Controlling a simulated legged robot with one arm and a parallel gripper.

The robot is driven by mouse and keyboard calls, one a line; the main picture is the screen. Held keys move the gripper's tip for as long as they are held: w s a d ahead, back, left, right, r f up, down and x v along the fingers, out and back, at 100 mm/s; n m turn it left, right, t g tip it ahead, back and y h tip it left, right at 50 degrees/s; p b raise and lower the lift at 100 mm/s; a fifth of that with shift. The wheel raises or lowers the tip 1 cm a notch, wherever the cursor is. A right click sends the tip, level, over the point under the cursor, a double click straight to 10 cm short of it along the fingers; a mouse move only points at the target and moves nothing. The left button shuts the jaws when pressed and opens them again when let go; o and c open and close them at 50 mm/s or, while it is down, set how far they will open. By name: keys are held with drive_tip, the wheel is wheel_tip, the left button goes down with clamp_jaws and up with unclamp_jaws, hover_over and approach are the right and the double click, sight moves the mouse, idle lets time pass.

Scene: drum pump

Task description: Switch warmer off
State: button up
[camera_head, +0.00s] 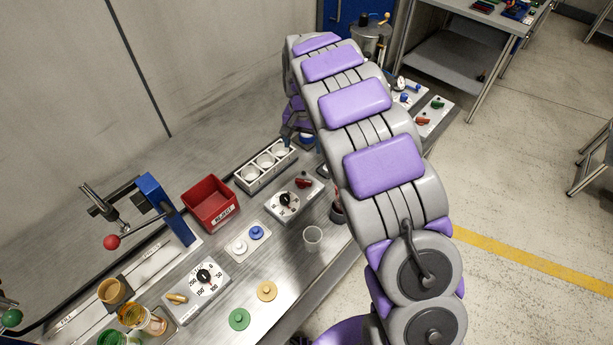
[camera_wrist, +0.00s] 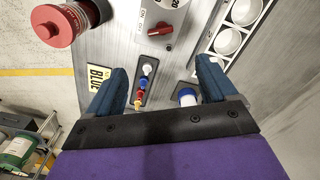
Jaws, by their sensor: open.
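No unit is legibly marked as the warmer. A grey dial box (camera_head: 285,198) with a red switch (camera_head: 303,183) stands mid-bench; a dial and red switch (camera_wrist: 160,27) with small lettering beside it show at the top of the wrist view. Another dial box (camera_head: 204,276), its scale reaching 200, has a brass-coloured lever (camera_head: 176,298) nearer the front.
A cup rack (camera_head: 265,167), red reject bin (camera_head: 210,203) and clear cup (camera_head: 313,236) stand on the bench. A red-knobbed lever press (camera_head: 150,215) is at left. In the wrist view, a red cylinder (camera_wrist: 70,25) and small coloured pieces (camera_wrist: 143,82) are near my fingers.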

sight(303, 180)
wheel_tip(303, 180, down, 17)
drive_tip(key=shift+d+r+b, duration=0.1)
drive_tip(key=shift+r+b, duration=0.1)
drive_tip(key=shift+b, duration=0.9)
drive_tip(key=shift+f, duration=0.2)
drive_tip(key=shift+a, duration=0.25)
drive_tip(key=shift+c, duration=0.4)
drive_tip(key=shift+d, duration=0.1)
drive_tip(key=c, duration=1)
drive_tip(key=shift+r+n+p, duration=0.2)
drive_tip(key=shift+n+p, duration=0.2)
drive_tip(key=shift+p, duration=0.2)
drive_tip(key=shift+f+n+p, duration=0.1)
drive_tip(key=shift+n+p, duration=0.25)
drive_tip(key=shift+n, duration=0.05)
drive_tip(key=o, duration=1.1)
